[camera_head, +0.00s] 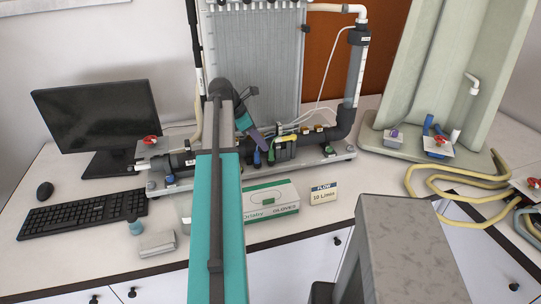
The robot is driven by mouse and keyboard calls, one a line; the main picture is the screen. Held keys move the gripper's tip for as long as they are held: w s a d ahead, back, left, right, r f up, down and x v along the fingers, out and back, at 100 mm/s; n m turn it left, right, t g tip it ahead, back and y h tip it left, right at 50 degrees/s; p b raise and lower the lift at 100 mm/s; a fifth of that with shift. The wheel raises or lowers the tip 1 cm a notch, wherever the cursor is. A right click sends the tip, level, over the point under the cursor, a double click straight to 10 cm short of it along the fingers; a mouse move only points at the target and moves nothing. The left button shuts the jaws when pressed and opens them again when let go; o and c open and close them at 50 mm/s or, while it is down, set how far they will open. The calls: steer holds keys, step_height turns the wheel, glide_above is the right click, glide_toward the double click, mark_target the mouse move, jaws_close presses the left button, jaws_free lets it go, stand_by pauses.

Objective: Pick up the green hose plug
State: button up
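A small yellow-green piece (285,139) shows among the fittings on the dark horizontal pipe of the board. It may be the green hose plug, but it is too small to be sure. My gripper (258,143) hangs in front of the board, tilted down to the right, with its tip just left of the green piece. The tip looks purple-grey and narrow. Its fingers are too small to tell open from shut, and I cannot tell whether it touches anything. My teal arm link hides part of the board and the bench.
Blue plugs (257,157) sit near the pipe (181,161). A glove box (269,201) and a flow card (323,193) lie in front. A monitor (98,122) and keyboard (81,214) stand left. Yellow hoses (468,181) lie right. The bench right of the card is partly clear.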

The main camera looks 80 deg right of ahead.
mark_target(268, 159)
steer(key=shift+p+x, duration=0.9)
steer(key=shift+x, duration=1.65)
steer(key=shift+s+d, duration=0.1)
jaws_close()
